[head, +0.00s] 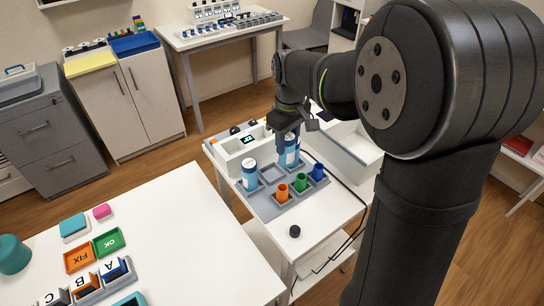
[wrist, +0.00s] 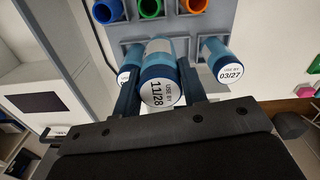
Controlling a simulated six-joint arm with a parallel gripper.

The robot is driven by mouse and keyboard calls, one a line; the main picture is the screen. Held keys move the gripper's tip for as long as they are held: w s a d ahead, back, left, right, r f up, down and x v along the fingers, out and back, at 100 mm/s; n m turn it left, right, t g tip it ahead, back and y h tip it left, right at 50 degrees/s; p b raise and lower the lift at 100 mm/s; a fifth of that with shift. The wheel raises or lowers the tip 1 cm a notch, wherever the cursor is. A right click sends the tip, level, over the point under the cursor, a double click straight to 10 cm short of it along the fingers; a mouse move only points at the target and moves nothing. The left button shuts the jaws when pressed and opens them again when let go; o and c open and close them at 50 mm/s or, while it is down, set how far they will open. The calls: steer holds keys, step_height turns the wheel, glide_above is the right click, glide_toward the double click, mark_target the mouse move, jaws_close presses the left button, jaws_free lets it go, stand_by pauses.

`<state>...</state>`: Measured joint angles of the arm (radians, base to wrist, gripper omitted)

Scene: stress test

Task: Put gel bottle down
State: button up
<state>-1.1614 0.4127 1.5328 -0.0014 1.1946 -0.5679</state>
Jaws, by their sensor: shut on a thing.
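My gripper (head: 289,130) is shut on a blue gel bottle (head: 291,157), upright over the back right of the grey tray (head: 262,203). In the wrist view my gripper (wrist: 158,78) has one finger on each side of the gel bottle (wrist: 161,86), whose cap reads "USE BY 11/28". I cannot tell whether its base touches the tray. A second bottle (head: 249,176) stands at the tray's left; a bottle marked 03/27 (wrist: 221,61) shows right in the wrist view. Another bottle (wrist: 125,76) is partly hidden by the left finger. An empty square slot (head: 272,174) lies between the bottles.
Orange (head: 282,193), green (head: 300,182) and blue (head: 318,171) cups stand along the tray's front. A white unit with a small display (head: 247,141) is behind.

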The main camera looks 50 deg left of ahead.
steer(key=shift+s+a+f, duration=0.4)
steer(key=shift+a+f, duration=0.15)
steer(key=shift+f, duration=0.55)
steer(key=shift+s+a+f, duration=0.45)
steer(key=shift+a+f, duration=0.15)
steer(key=shift+f, duration=0.45)
steer(key=shift+s+a+f, duration=0.4)
steer(key=shift+a+f, duration=0.15)
steer(key=shift+f, duration=0.55)
steer(key=shift+f, duration=0.1)
steer(key=o, duration=1.1)
steer(key=shift+c, duration=0.2)
step_height(320, 180, up, 12)
